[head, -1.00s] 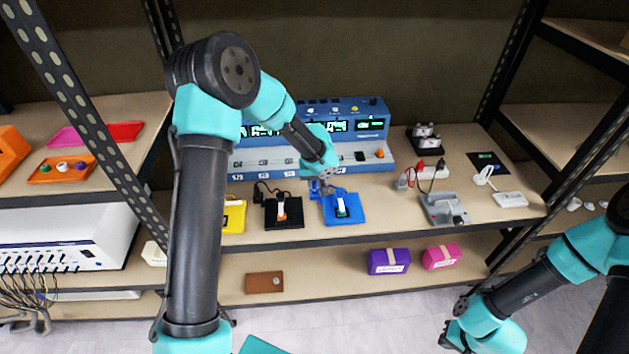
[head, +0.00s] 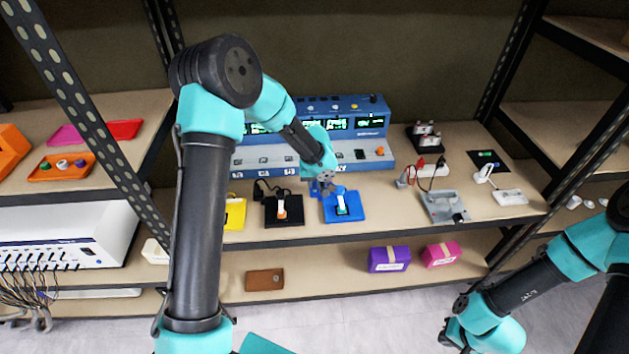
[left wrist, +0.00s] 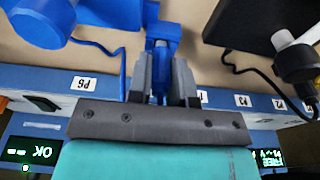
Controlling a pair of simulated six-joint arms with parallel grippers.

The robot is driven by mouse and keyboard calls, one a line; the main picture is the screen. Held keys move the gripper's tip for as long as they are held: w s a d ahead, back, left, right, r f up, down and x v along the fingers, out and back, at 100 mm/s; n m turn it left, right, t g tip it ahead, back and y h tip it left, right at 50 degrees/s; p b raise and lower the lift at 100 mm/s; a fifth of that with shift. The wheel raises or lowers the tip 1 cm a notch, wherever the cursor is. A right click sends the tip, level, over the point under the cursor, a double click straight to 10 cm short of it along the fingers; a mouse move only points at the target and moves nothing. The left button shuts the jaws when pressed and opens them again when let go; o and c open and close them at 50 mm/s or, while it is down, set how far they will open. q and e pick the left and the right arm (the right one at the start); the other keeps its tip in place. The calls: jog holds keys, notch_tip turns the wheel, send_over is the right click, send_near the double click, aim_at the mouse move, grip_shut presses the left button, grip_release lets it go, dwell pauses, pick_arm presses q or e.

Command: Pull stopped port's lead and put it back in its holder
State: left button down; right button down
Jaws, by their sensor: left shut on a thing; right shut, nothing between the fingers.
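The blue and grey freeze dryer (head: 372,128) stands at the back of the shelf with lit displays and a row of front ports. My left gripper (head: 323,187) is in front of it, shut on a blue plug-like part (left wrist: 161,52); its fingers (left wrist: 162,85) flank it in the left wrist view. A blue cord (left wrist: 97,46) runs beside it. Whether the gripped part touches a port is hidden. My right gripper (head: 446,338) is shut and empty, low at the right.
A black holder (head: 297,217) and a yellow holder (head: 236,217) stand left of the blue one. The shelf's front edge lies close below the holders.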

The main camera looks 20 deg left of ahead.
pick_arm(q)
jog(key=shift+f, duration=0.45)
jog(key=c, duration=1)
grip_release()
jog(key=shift+o, duration=0.2)
jog(key=shift+r, duration=0.1)
notch_tip(320, 180, up, 17)
jog(key=s+d, duration=0.1)
jog(key=s, duration=0.1)
jog(key=shift+s+d, duration=0.15)
